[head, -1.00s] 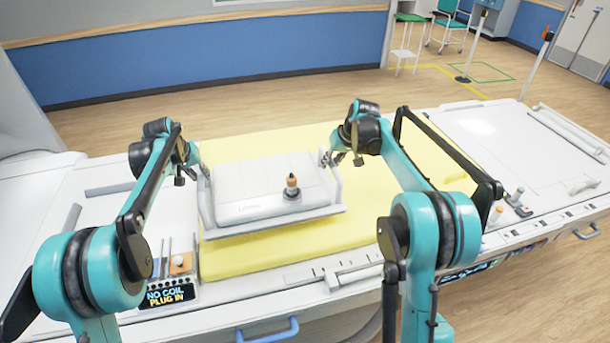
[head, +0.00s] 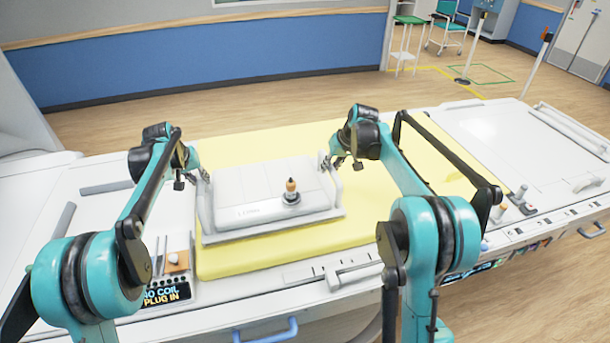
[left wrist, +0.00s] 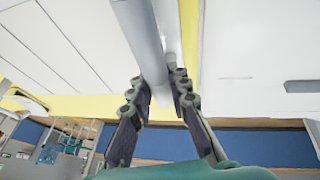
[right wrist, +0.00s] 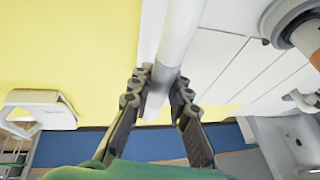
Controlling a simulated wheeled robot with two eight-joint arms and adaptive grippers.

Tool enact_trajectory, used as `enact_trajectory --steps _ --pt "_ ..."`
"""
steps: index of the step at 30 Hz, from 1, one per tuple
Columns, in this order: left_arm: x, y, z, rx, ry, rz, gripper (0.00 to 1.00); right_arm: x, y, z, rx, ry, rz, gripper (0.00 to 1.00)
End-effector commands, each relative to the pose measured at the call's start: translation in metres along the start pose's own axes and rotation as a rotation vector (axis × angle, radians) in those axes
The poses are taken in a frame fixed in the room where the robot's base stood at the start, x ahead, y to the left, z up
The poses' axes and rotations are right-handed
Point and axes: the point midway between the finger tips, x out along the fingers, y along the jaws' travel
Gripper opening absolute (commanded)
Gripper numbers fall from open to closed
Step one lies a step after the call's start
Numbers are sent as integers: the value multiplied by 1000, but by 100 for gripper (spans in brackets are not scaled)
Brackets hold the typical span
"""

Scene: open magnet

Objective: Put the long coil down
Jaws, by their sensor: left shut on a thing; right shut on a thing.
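The long coil (head: 250,212) is a white, flat, panelled unit with a raised rail at each end and a dark-topped knob (head: 291,190) near its right front. It lies level over the yellow mat (head: 235,262); I cannot tell whether it touches the mat. My left gripper (head: 202,173) is shut on the coil's left rail, seen as a white bar (left wrist: 146,45) between the fingers in the left wrist view. My right gripper (head: 328,163) is shut on the right rail, which shows as a white bar (right wrist: 178,40) in the right wrist view.
The white patient table (head: 480,135) runs across the view, with bare room at its right end. A blue wall stands behind.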

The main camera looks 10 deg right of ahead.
Motion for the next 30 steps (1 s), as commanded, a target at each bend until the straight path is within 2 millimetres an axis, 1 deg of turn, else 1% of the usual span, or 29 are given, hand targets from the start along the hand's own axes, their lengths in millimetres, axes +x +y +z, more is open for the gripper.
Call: enact_trajectory --steps 8,9,11,12,20,23,26,30 --pt "13 -3 5 -1 2 0 0 13 3 5 1 1 0 0" --pt "16 -4 6 0 1 -1 20 15 4 6 0 0 1 20" --pt "14 -3 5 0 0 -1 36 14 4 5 0 0 1 36" --pt "13 -3 5 0 0 -1 38 13 3 5 0 0 1 38" --pt "13 -3 5 0 0 0 38 13 3 5 0 0 0 38" --pt "7 -3 5 0 0 0 38 13 3 5 0 0 0 38" --pt "-6 -3 5 -1 0 0 38 13 3 5 0 0 0 38" --pt "-36 -3 6 -1 0 0 38 13 3 5 0 0 0 38"
